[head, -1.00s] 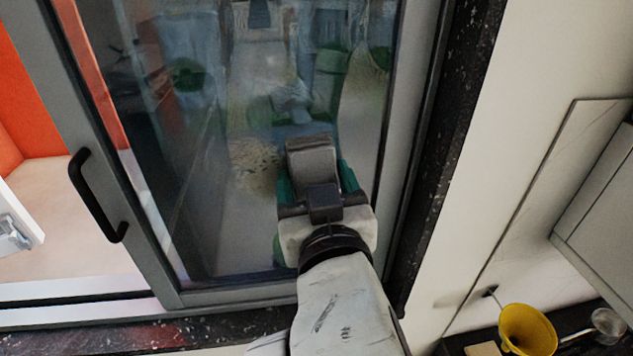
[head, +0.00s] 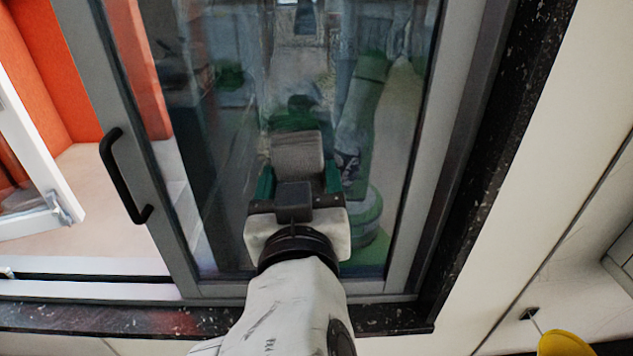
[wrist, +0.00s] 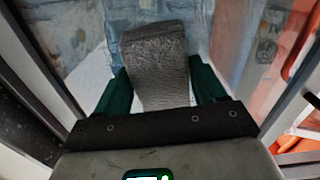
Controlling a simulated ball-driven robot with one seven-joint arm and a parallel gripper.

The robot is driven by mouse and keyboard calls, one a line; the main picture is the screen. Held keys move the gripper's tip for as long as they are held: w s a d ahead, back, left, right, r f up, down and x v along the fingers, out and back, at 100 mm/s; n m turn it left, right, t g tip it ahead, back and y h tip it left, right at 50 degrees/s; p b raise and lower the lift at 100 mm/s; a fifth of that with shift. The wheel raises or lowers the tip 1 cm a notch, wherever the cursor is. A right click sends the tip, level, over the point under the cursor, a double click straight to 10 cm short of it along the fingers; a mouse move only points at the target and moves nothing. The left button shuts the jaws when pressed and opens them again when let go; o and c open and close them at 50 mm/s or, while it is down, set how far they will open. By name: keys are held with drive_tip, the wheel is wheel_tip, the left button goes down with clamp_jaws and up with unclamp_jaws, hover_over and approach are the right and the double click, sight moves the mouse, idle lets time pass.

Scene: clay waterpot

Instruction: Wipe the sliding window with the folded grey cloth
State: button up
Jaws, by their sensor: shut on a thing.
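The sliding window (head: 225,130) is a dark reflective pane in a grey frame, with a black handle (head: 122,175) on its left upright. My gripper (head: 297,182) is in front of the lower middle of the pane, its green fingers shut on the folded grey cloth (head: 297,152). In the wrist view the cloth (wrist: 157,65) sticks out between the two green fingers, its far end toward the glass. I cannot tell whether the cloth touches the pane. The cloth's near end is hidden by the gripper.
A speckled black sill (head: 130,319) runs below the window, and a dark speckled border (head: 490,130) runs up its right side. Left of the frame is an open gap with an orange wall (head: 50,60) beyond. A yellow funnel-like object (head: 564,344) is at the bottom right.

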sight(353, 152)
drive_tip(key=shift+a+r, duration=0.95)
drive_tip(key=shift+a, duration=0.9)
drive_tip(key=shift+w+d+p, duration=0.15)
drive_tip(key=shift+d+p, duration=0.4)
drive_tip(key=shift+d, duration=1.65)
drive_tip(key=shift+s+d+p, duration=0.15)
drive_tip(key=shift+d+p, duration=0.15)
drive_tip(key=shift+d, duration=1.25)
drive_tip(key=shift+s+d+p, duration=0.1)
drive_tip(key=shift+d+p, duration=0.2)
drive_tip(key=shift+d, duration=1.25)
drive_tip(key=s, duration=0.6)
drive_tip(key=shift+a, duration=0.15)
